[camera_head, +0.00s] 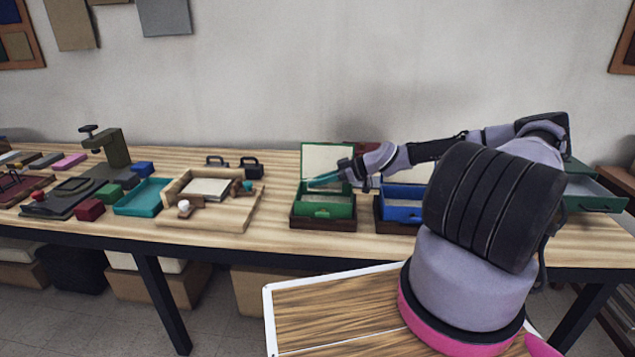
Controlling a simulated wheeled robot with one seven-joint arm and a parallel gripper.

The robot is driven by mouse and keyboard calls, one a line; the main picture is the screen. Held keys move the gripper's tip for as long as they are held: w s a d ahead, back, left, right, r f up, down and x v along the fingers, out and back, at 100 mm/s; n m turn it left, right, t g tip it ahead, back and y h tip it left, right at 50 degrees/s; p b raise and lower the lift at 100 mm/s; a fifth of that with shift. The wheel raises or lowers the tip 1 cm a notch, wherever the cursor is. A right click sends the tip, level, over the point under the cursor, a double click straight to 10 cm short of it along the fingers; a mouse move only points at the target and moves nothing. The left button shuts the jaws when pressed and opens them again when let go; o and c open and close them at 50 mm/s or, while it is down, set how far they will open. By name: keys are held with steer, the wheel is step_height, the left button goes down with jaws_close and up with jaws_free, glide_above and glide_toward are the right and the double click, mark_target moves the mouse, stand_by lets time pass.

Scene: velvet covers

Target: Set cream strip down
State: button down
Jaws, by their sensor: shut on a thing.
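My gripper (318,181) is small in the head view, with teal fingers pointing left and slightly down. It is over the open green box (322,210), in front of its raised lid (325,160), whose inside is cream. The gripper is shut on the cream strip, but the strip cannot be told apart at this size against the pale lid. Whether it touches the box cannot be told.
A blue box (402,211) stands right of the green one, partly behind my arm. A wooden fixture (225,218) with a pale pad, a teal tray (143,197) and an olive press (112,150) stand to the left. Bare table lies between the fixture and the green box.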

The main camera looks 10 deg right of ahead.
steer(key=shift+f, duration=0.55)
steer(key=c, duration=0.9)
jaws_free()
steer(key=shift+c, duration=0.2)
